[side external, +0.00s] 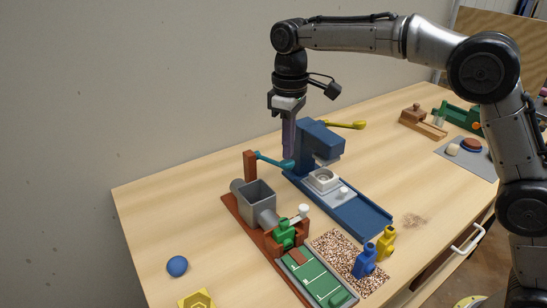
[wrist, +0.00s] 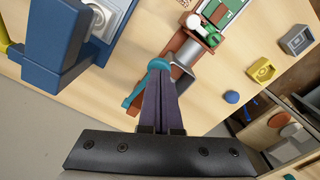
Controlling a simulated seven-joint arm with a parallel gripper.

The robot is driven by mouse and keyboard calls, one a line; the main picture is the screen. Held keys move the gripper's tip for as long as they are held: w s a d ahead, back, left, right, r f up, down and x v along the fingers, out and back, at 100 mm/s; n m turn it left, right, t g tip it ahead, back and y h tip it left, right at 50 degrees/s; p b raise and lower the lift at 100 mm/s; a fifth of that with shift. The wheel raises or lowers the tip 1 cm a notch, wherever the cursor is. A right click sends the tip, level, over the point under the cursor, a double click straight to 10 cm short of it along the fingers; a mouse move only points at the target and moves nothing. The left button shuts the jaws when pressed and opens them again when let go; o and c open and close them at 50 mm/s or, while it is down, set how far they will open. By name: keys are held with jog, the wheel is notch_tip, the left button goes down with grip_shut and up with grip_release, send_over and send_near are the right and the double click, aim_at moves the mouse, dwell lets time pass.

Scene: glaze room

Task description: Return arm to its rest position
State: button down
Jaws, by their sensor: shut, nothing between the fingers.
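My gripper (side external: 288,153) hangs from my arm, pointing down, above the back of the table. Its dark purple fingers are together with nothing between them. In the side view the fingertips are close to the blue press (side external: 318,145) and the teal lever (side external: 272,160). In the wrist view the shut fingers (wrist: 160,78) overlap the teal lever's round knob (wrist: 158,64). I cannot tell whether they touch it.
A grey hopper (side external: 257,194) on a red-brown base stands in front. Blue and yellow figures (side external: 386,242) stand near a speckled mat (side external: 335,246). A blue ball (side external: 177,266) lies at left. The table's left part (side external: 165,215) is mostly clear. A wall rises behind.

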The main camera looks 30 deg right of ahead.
aim_at(287, 168)
jog(key=shift+r, duration=0.1)
dwell(0.6)
jog(key=shift+f, duration=3.15)
notch_tip(287, 168, down, 4)
jog(key=shift+r, duration=0.3)
jog(key=shift+r, duration=4.9)
